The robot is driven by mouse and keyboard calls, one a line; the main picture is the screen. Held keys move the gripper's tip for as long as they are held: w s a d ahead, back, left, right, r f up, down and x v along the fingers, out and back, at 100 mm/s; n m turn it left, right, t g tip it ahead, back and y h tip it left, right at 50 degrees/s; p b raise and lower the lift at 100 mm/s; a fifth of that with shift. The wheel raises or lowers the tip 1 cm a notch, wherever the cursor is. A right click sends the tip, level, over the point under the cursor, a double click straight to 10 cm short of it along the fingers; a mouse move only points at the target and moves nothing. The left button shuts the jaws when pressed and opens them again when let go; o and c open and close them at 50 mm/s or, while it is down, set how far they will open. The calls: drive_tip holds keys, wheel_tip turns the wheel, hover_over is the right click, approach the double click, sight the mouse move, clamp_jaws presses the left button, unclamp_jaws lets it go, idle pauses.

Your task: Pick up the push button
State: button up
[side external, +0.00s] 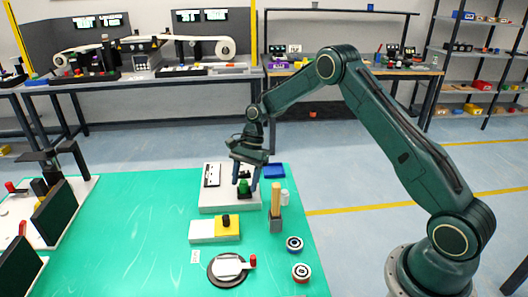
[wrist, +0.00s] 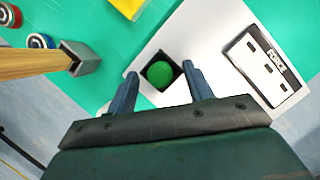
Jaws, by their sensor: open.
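The push button (wrist: 159,74) is a green round cap in a black square housing. It also shows in the side external view (side external: 243,188), standing on a white board (side external: 216,207). My gripper (wrist: 160,80) is open, with its two blue-grey fingers pointing down. In the wrist view the button lies between and just beyond the fingertips. In the side external view my gripper (side external: 245,180) is right above the board with a finger on either side of the button. I cannot tell whether the fingers touch the housing.
A white slotted block (wrist: 266,66) is on the board. A yellow and white block (side external: 228,226), a blue tray (side external: 274,171) and two round spools (side external: 294,244) are nearby. The green mat (side external: 130,230) is clear at left.

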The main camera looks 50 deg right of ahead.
sight(245, 180)
drive_tip(key=shift+c, duration=0.2)
clamp_jaws()
drive_tip(key=shift+r, duration=0.15)
wheel_tip(245, 180, up, 10)
idle(0.8)
idle(0.3)
